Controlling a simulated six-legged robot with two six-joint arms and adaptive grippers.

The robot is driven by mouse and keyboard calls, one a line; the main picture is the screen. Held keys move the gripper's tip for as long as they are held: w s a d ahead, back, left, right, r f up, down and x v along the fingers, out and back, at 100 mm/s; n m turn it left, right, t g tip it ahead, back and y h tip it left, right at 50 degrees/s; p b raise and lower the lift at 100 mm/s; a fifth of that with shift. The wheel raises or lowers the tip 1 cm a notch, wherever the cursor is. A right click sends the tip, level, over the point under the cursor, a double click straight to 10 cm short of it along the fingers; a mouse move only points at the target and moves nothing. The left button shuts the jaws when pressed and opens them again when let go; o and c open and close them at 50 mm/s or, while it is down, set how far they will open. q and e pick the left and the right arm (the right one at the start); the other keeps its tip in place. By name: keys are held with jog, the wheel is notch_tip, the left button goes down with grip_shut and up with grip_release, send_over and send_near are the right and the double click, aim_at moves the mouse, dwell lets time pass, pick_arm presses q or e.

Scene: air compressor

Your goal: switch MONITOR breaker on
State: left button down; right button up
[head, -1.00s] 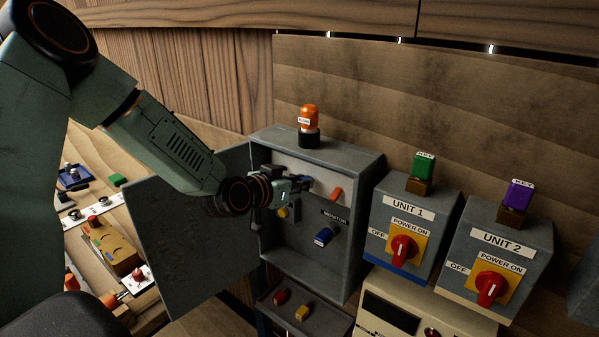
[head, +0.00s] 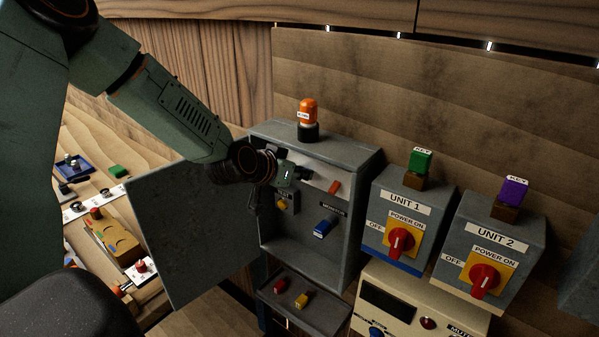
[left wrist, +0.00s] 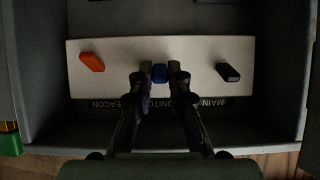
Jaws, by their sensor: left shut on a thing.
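The open grey breaker box (head: 370,165) has a white panel inside. My right gripper is out of view.
The box door (head: 190,240) stands open left, under my left arm. Lower in the box are a yellow part (head: 283,204) and a blue part (head: 324,228) with a MONITOR label. The UNIT 1 box (head: 408,230) and UNIT 2 box (head: 490,255) stand right; an orange beacon (head: 307,113) is on top.

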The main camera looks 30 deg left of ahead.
pick_arm(q)
jog(key=c, duration=1.3)
grip_release()
